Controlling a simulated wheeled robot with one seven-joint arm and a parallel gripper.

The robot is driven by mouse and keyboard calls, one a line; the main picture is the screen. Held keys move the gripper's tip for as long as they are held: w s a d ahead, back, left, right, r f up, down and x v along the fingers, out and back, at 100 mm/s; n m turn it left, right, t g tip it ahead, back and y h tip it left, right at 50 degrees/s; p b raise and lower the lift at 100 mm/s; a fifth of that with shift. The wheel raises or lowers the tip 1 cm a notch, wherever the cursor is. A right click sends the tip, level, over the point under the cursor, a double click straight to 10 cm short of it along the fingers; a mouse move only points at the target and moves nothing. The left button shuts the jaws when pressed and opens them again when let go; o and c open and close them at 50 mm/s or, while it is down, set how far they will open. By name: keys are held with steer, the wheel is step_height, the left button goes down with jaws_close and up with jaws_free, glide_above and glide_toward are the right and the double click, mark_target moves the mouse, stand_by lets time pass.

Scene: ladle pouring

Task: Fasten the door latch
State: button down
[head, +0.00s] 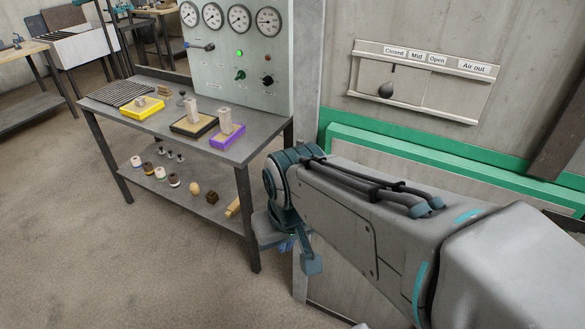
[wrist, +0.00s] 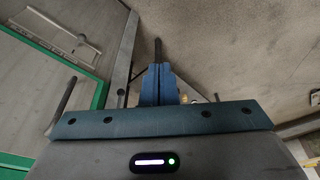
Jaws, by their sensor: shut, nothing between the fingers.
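The grey door panel with a green frame (head: 420,153) stands to the right in the head view. The green frame also shows at the left of the wrist view (wrist: 101,93). A dark bar (wrist: 66,95) stands out beside the frame in the wrist view; I cannot tell if it is the latch. No latch is clear in the head view, where my arm covers much of the lower door. My gripper (wrist: 158,72) has its blue fingers together, with nothing between them. It is apart from the door, and in the head view it is mostly hidden behind my arm.
A metal table (head: 240,148) with yellow, black and purple trays stands left of my arm, with small items on its lower shelf. A gauge panel (head: 240,50) rises behind it. A vent slider with a dark knob (head: 386,90) is on the wall. Floor is free at left.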

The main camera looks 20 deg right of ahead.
steer(key=shift+s+a, duration=0.1)
steer(key=w+d+f+m+t+b, duration=0.1)
steer(key=w+d+f+m+b, duration=0.2)
steer(key=w+d+b, duration=0.2)
steer(key=w+d+f+m+t+h+b, duration=0.1)
steer(key=w+d+f+m+t+b, duration=0.1)
steer(key=w, duration=0.6)
steer(key=w+d+f+m+t+b, duration=0.1)
steer(key=w+d+f+m+b, duration=0.3)
steer(key=d+b, duration=0.5)
steer(key=shift+w+f+m+h+b, duration=0.3)
steer(key=shift+w+m+b, duration=0.2)
steer(key=shift+w+m, duration=0.7)
steer(key=shift+w, duration=0.1)
steer(key=b+x, duration=0.2)
steer(key=x, duration=0.8)
steer(key=shift+b, duration=0.3)
steer(key=shift+w+a+t+b, duration=0.1)
steer(key=shift+a+t+b, duration=0.1)
steer(key=shift+t+b, duration=0.15)
